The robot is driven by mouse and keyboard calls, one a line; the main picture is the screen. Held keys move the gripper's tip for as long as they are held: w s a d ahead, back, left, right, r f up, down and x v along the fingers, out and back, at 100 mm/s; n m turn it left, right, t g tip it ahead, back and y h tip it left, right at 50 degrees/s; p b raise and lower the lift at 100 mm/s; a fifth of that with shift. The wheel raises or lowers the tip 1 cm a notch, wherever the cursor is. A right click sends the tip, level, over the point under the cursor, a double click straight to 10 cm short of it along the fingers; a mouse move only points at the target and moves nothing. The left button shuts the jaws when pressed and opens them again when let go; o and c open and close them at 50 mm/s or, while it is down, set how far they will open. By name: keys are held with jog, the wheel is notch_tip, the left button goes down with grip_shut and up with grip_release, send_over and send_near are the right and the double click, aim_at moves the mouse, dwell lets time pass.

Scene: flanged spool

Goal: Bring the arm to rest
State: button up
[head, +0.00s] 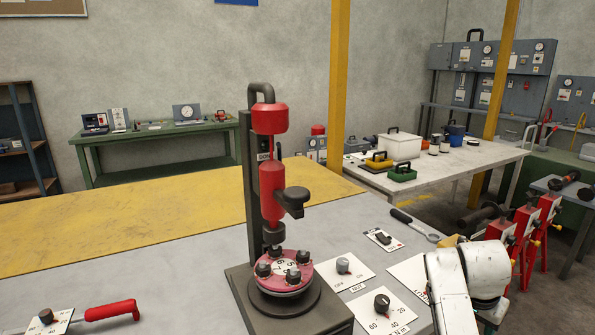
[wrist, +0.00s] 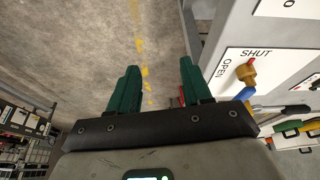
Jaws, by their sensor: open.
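My gripper (wrist: 158,68) shows in the wrist view with its two green fingers wide apart. Nothing is between them, and bare concrete floor shows behind. In the head view my white arm (head: 462,285) is at the lower right, beside the grey bench's right side. My fingers cannot be made out clearly there. The pink flanged spool (head: 284,268) with dark bolts sits on a round dark base under the red press column (head: 271,190), left of my arm and apart from it.
The grey bench (head: 190,275) carries switch plates, a dial plate (head: 382,311), a wrench (head: 413,225) and a red-handled tool (head: 110,310). Red stands (head: 525,235) are just right of my arm.

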jog(key=s+a+f+n+y, duration=0.1)
jog(key=s+a+f+n, duration=0.25)
jog(key=s+f, duration=0.45)
jog(key=s+a+f+n, duration=0.2)
jog(key=s+a+f, duration=0.3)
jog(key=s, duration=0.4)
jog(key=s+a+f+n+y, duration=0.1)
jog(key=s+a+n, duration=0.1)
jog(key=s, duration=0.8)
jog(key=s+a+n+y, duration=0.1)
jog(key=s+a+n, duration=0.2)
jog(key=s, duration=0.7)
jog(key=shift+s+a+f+g, duration=0.3)
jog(key=shift+a+f, duration=0.1)
jog(key=shift+a, duration=0.15)
jog(key=shift+n, duration=0.25)
